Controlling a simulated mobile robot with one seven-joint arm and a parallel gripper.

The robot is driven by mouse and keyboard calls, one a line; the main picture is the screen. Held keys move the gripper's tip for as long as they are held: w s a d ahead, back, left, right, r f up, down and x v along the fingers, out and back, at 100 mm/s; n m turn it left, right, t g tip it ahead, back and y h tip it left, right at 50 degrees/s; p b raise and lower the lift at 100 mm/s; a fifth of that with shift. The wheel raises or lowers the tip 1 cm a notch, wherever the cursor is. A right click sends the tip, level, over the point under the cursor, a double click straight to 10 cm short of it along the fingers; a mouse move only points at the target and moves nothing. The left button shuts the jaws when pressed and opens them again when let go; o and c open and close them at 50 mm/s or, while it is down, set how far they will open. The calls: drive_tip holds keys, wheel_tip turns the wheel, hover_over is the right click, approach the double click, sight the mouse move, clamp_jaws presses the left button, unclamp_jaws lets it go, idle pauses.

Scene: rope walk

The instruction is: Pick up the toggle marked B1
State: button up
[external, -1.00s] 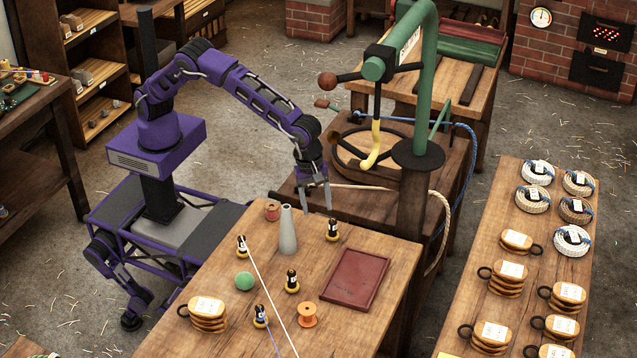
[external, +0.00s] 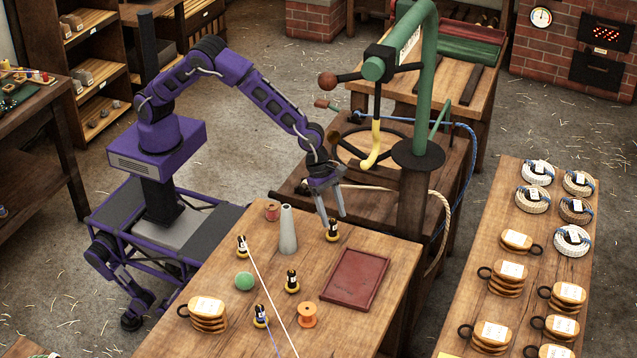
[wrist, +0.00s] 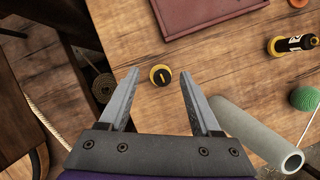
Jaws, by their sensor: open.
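Several black toggles with yellow bases stand on the wooden table; their markings are too small to read. One toggle (external: 332,232) stands near the far edge, right of the grey cone. My gripper (external: 334,220) is open and empty, with its fingers just above and around that toggle in the external view. In the wrist view the same toggle (wrist: 161,75) is seen from above, just beyond and between the open fingertips (wrist: 160,80). Other toggles are at the middle (external: 292,283), the left (external: 242,247) and the front (external: 261,318) of the table.
A grey cone (external: 288,232) stands left of the gripper, and a dark red tray (external: 345,290) lies to the right. A green post machine (external: 425,100) stands behind.

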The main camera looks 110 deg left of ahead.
sight(335, 231)
drive_tip(key=x, duration=0.4)
drive_tip(key=b+x, duration=0.1)
drive_tip(key=x, duration=0.1)
drive_tip(key=shift+s+d+f, duration=0.1)
drive_tip(key=shift+s+f, duration=0.1)
drive_tip(key=shift+f, duration=0.1)
drive_tip(key=shift+r, duration=0.1)
clamp_jaws()
